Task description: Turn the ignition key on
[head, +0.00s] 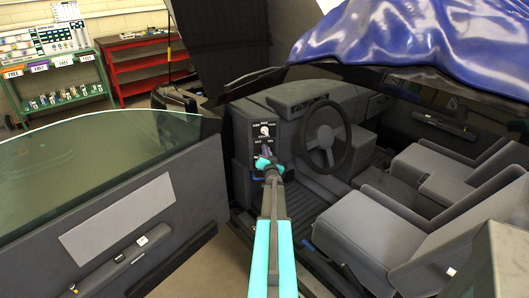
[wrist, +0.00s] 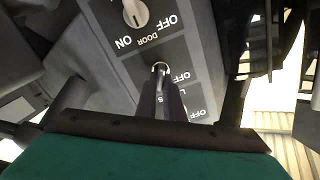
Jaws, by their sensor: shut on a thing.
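A dark control panel (head: 262,147) stands left of the steering wheel and also fills the top of the wrist view (wrist: 195,65). My gripper (head: 264,163) reaches it from the front. In the wrist view its dark fingers (wrist: 161,92) are shut on a small silver part (wrist: 160,68), key-like in look, at the panel face. The fingers hide most of this part, so its turn angle is unclear. A white knob (head: 264,130) sits above my gripper on the panel; a pale knob (wrist: 135,12) with OFF, ON and DOOR lettering beside it shows in the wrist view.
The steering wheel (head: 326,137) is close to the right of my gripper. The open car door (head: 130,215) stands to the left. Grey seats (head: 385,225) are at the right. A red shelf (head: 140,67) and a green rack (head: 62,85) stand far behind.

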